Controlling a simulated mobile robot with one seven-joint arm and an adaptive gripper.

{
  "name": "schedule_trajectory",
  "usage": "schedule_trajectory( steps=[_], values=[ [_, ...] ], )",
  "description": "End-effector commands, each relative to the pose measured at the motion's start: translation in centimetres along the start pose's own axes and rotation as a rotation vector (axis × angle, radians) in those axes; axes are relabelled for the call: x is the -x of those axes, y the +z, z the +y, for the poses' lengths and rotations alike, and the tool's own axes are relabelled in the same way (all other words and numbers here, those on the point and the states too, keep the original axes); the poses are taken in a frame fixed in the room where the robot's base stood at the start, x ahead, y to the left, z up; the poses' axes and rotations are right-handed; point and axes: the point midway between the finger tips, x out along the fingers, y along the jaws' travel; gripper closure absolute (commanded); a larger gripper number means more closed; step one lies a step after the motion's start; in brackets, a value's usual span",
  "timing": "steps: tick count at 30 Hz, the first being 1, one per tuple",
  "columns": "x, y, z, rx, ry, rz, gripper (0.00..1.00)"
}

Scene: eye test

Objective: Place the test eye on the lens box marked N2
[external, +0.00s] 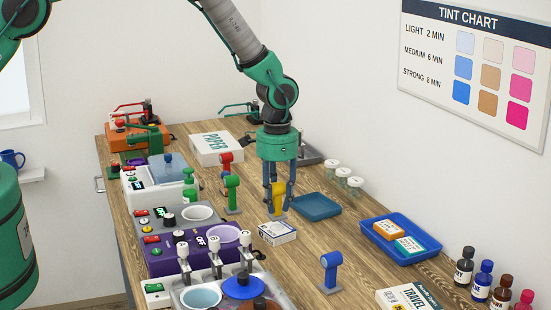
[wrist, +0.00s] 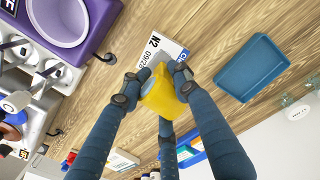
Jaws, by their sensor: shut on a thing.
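My gripper (external: 277,187) points down over the middle of the table, its fingers shut around a yellow test eye (external: 279,204). In the wrist view, my gripper (wrist: 158,88) has its fingertips against the yellow test eye (wrist: 163,97), which has a grey part at its far end. Whether it touches the table is unclear. The white lens box (external: 284,237) lies just in front of it in the external view. In the wrist view, the lens box (wrist: 170,47) shows the mark N2 and is partly hidden by the test eye and fingers.
Similar stands are red (external: 225,159), green (external: 232,192) and blue (external: 330,271). A teal tray (external: 316,209) lies right of my gripper. A blue tray (external: 372,233) holds small boxes. Machines with a purple unit (external: 165,263) line the left. Wood between lens box and blue stand is clear.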

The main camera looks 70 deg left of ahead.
Motion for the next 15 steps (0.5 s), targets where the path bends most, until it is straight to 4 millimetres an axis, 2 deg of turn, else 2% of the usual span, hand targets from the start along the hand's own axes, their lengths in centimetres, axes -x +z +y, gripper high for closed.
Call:
schedule_trajectory(
  steps=[7, 15],
  values=[
    [-2.2, 0.0, 0.0, 0.0, 0.0, -0.001, 1.0],
    [-2.7, 0.0, 0.0, 0.0, 0.0, 0.0, 1.0]
  ],
)
